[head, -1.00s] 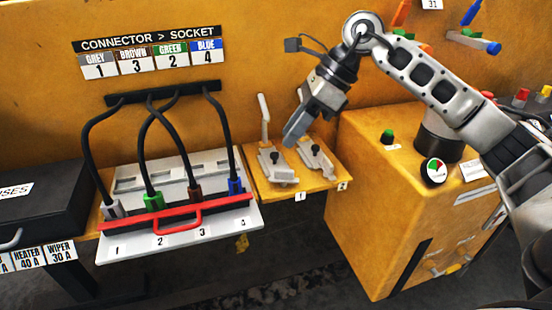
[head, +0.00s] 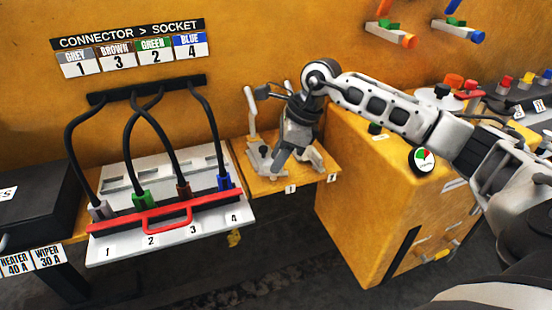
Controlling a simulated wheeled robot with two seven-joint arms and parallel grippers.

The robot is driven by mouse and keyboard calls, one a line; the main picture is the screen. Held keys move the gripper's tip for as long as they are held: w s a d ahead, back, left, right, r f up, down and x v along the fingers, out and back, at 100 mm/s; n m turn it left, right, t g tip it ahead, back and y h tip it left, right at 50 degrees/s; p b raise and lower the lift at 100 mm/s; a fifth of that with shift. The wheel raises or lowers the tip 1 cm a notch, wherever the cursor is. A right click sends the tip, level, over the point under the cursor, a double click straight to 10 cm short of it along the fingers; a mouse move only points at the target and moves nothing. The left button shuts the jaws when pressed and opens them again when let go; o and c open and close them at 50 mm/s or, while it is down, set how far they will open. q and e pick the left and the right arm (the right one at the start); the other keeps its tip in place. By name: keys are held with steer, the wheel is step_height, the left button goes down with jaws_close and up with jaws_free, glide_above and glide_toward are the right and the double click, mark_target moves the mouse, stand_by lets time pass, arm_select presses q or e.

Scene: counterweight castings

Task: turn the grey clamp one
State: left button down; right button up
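Two grey clamps stand on a small yellow shelf (head: 262,188) with number labels 1 and 2 on its front edge. The clamp above label 1 (head: 256,163) is on the left, with a pale upright handle (head: 250,112) behind it. The clamp above label 2 (head: 317,160) is on the right, partly hidden by my gripper. My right gripper (head: 277,169) points down at the clamps, its fingertips close to the right side of clamp 1. I cannot tell whether it touches. The fingers overlap from this angle, so their opening is unclear. My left gripper is out of view.
Left of the shelf is a white socket board (head: 160,245) with a red bar (head: 110,221) and several cabled connectors. A black case (head: 35,205) lies at far left.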

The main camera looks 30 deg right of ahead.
steer(key=shift+x, duration=0.9)
steer(key=c, duration=0.6)
jaws_close()
